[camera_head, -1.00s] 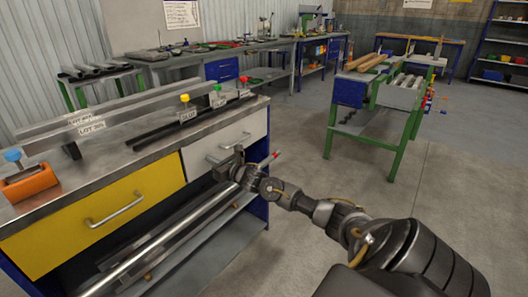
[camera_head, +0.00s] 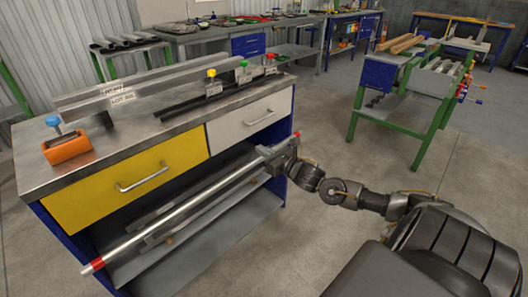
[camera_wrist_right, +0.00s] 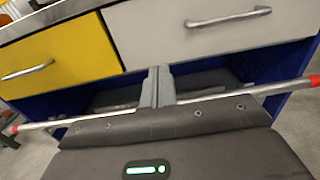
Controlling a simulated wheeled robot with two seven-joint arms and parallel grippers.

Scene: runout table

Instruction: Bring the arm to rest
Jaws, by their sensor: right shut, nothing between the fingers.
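My right arm reaches in from the lower right in the head view. My right gripper (camera_head: 272,158) is at the front of the bench, below the white drawer's right end. In the right wrist view its two fingers (camera_wrist_right: 157,86) are together, with nothing between them. A long metal tube (camera_head: 190,208) with red ends slants across the bench's open lower bay, right beside the gripper. In the right wrist view the tube (camera_wrist_right: 270,92) runs behind the gripper body, which hides its middle. I cannot tell whether they touch. My left gripper is not in view.
The workbench (camera_head: 30,165) has a yellow drawer (camera_head: 130,185), a white drawer (camera_head: 250,118) and a lower shelf (camera_head: 215,240). An orange block with a blue knob (camera_head: 68,148) sits on top. A green-legged stand (camera_head: 400,118) is at the right. Floor between them is clear.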

